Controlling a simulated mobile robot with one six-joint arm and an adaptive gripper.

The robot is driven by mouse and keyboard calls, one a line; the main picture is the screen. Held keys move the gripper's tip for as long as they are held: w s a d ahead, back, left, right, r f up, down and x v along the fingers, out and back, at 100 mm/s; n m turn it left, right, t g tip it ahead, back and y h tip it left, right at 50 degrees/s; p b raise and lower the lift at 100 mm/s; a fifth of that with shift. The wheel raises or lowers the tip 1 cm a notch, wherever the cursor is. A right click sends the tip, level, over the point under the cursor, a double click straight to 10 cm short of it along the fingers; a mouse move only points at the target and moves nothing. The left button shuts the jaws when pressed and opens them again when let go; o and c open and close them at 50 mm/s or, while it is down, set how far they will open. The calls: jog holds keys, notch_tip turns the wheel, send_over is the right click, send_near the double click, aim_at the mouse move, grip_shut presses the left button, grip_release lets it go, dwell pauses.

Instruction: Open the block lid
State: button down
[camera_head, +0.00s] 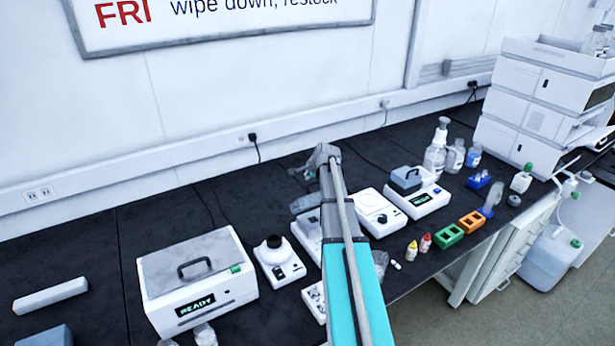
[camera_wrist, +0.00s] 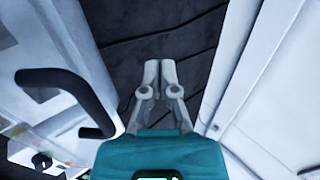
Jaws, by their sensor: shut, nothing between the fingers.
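In the head view, a white block unit (camera_head: 418,203) with a small lit display stands on the bench right of my arm. Its grey-blue lid (camera_head: 405,178) looks down on top, with a dark handle. In the wrist view, my gripper (camera_wrist: 160,66) is shut and empty, its fingertips together over dark bench. A black bar handle (camera_wrist: 65,88) on a pale surface is left of the fingers, apart from them. I cannot tell which unit it belongs to. My arm hides part of the bench in the head view, and the fingers are not clear there.
A white bath (camera_head: 180,318) reading READY, with a handled lid, stands at left. Small white instruments stand beside my arm. Green (camera_head: 449,235) and orange (camera_head: 471,222) racks and bottles (camera_head: 435,155) are at right. A pale wall (camera_wrist: 265,85) stands right of my fingers.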

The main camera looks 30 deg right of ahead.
jog(key=m+t+p, duration=0.3)
jog(key=m, duration=1.5)
send_near(316, 194)
jog(key=w+d+r, duration=0.1)
jog(key=d+r, duration=0.1)
jog(key=shift+w+d, duration=0.1)
jog(key=shift+d, duration=0.05)
jog(key=shift+w+f, duration=0.1)
jog(key=shift+b+x, duration=2.85)
jog(key=shift+x, duration=2)
jog(key=shift+d, duration=0.1)
jog(key=shift+w, duration=0.1)
jog(key=shift+w, duration=0.25)
